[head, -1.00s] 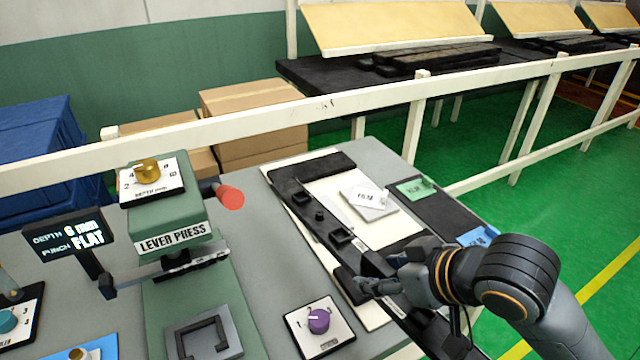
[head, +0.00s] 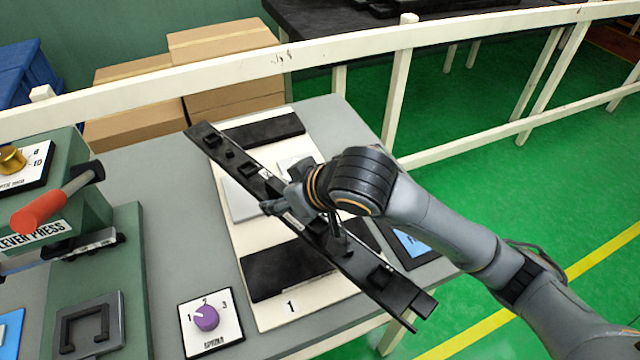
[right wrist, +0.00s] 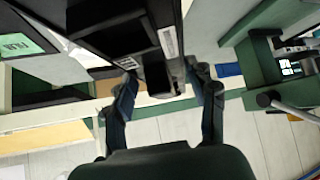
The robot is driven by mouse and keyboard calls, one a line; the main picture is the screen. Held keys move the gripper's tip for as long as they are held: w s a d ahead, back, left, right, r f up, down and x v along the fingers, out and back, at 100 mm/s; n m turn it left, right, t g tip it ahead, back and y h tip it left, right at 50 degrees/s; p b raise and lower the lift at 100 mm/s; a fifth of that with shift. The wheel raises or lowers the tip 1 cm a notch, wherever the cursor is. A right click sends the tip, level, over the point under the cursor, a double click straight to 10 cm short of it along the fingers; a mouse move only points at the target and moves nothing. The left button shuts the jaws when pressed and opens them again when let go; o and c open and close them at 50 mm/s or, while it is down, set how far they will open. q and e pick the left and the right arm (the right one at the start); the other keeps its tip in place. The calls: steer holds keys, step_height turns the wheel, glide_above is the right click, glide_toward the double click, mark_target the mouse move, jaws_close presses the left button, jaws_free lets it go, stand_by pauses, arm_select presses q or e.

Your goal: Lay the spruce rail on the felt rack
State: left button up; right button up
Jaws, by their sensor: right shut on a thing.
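The spruce rail, a long dark bar (head: 349,264) with small blocks and sockets along it, lies diagonally across the head view. My right gripper (head: 287,207) is shut on it near its middle; in the right wrist view the fingers (right wrist: 165,90) close around the rail (right wrist: 105,25). The felt rack is a cream board (head: 236,235) marked 1, with a black felt strip at the far end (head: 264,131) and another at the near end (head: 283,272). The rail is over the rack, slanted to it, its near end past the right edge. Contact is unclear. My left gripper is out of view.
The green lever press (head: 75,225) with its red handle (head: 38,212) stands at left. A purple knob (head: 206,317) sits on a plate near the rack. A blue card (head: 412,243) lies right of the rack. A cream railing (head: 340,55) runs behind the table.

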steer(key=w+d+f, duration=0.2)
steer(key=w+d+f+p, duration=0.1)
steer(key=w+d+f, duration=0.1)
steer(key=d+f, duration=0.1)
steer(key=w+d+f, duration=0.2)
steer(key=d, duration=0.1)
steer(key=shift+w+d+f+p, duration=0.1)
steer(key=shift+w+f+p, duration=0.15)
steer(key=shift+f+p, duration=0.1)
steer(key=shift+w+d+f, duration=0.15)
steer(key=f, duration=0.2)
steer(key=f+p, duration=0.1)
steer(key=shift+w+d, duration=0.15)
steer(key=shift+d, duration=0.1)
steer(key=shift+f, duration=0.4)
steer(key=shift+f, duration=0.1)
steer(key=o, duration=1.4)
